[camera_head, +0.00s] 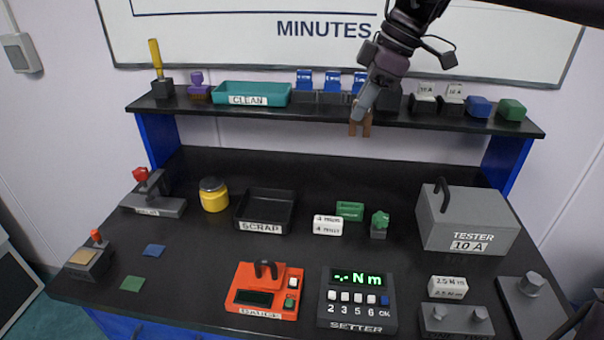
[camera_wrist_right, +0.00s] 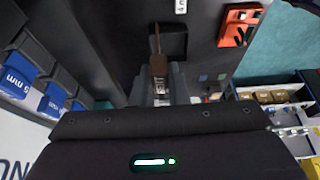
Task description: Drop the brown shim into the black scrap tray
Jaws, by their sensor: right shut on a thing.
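My right gripper (camera_head: 362,108) comes in from the top, high at the front edge of the shelf. It is shut on the brown shim (camera_head: 361,126), which hangs below the fingertips. In the right wrist view the brown shim (camera_wrist_right: 158,66) sits between the fingers of my right gripper (camera_wrist_right: 160,88). The black scrap tray (camera_head: 265,208), labelled SCRAP, lies on the bench, lower and to the left of the shim, and looks empty. The tray (camera_wrist_right: 181,43) also shows beyond the shim in the wrist view. My left gripper is not in view.
The shelf (camera_head: 330,115) carries a teal CLEAN tray (camera_head: 252,94), blue blocks and other pieces. A yellow jar (camera_head: 213,194) stands left of the scrap tray, and a white block (camera_head: 327,225) lies to its right. The grey tester (camera_head: 470,220) is at the right.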

